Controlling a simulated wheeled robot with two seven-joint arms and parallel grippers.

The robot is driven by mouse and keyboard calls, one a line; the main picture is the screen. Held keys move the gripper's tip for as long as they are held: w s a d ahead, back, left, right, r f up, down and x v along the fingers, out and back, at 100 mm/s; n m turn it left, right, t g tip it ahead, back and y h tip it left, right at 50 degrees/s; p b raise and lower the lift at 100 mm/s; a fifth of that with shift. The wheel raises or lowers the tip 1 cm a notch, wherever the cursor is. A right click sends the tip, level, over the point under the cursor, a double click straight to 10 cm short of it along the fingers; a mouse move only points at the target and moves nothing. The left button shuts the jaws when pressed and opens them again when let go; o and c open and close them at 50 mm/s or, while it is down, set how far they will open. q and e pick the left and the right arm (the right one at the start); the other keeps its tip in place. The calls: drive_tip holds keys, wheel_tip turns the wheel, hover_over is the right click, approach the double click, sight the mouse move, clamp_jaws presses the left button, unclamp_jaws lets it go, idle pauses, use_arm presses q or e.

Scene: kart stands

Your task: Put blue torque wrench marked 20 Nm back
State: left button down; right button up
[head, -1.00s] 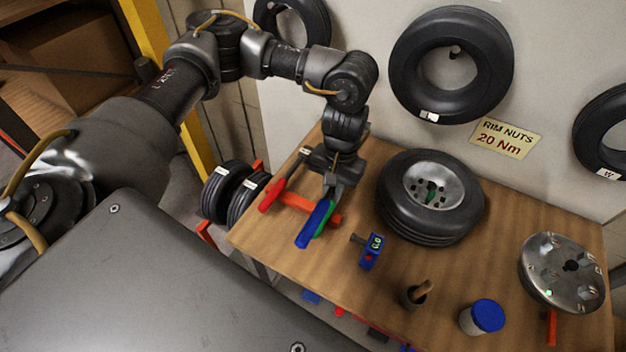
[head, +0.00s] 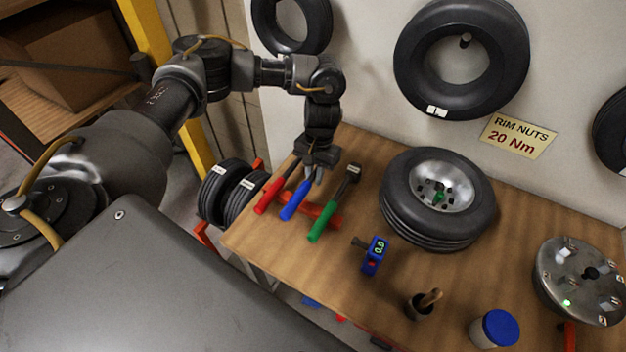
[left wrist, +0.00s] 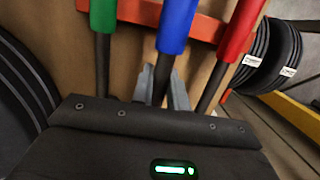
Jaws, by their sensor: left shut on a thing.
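My left gripper (head: 314,172) is shut on the blue torque wrench (head: 295,200) by its dark shaft, which shows between the fingers in the left wrist view (left wrist: 161,85). The blue handle (left wrist: 177,25) lies across the red rack bar (head: 322,213), between the red wrench (head: 270,195) and the green wrench (head: 325,222). I cannot tell whether it rests on the bar or hangs just above it. No marking on the blue wrench is readable. The green wrench's head shows a dark block; my gripper hides the blue one's head. My right gripper is out of view.
A wheel with a tyre (head: 437,200) lies right of the wrenches. A blue gauge (head: 374,255), a cup with a brush (head: 420,304), a blue-lidded jar (head: 494,328) and a metal hub (head: 582,280) stand further right. A wall sign (head: 518,136) reads "RIM NUTS 20 Nm".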

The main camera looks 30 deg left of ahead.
use_arm(q)
drive_tip(key=shift+a+f, duration=0.2)
drive_tip(key=shift+f, duration=0.15)
drive_tip(key=shift+w+f, duration=0.15)
drive_tip(key=shift+f, duration=1.4)
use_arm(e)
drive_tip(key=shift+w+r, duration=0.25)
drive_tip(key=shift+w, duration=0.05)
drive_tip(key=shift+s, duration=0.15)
use_arm(q)
drive_tip(key=c, duration=1.4)
unclamp_jaws()
drive_tip(key=shift+f, duration=0.1)
drive_tip(key=r, duration=0.4)
drive_tip(key=w+r, duration=0.1)
drive_tip(key=r, duration=0.7)
drive_tip(key=shift+w+r, duration=0.1)
drive_tip(key=shift+w, duration=0.3)
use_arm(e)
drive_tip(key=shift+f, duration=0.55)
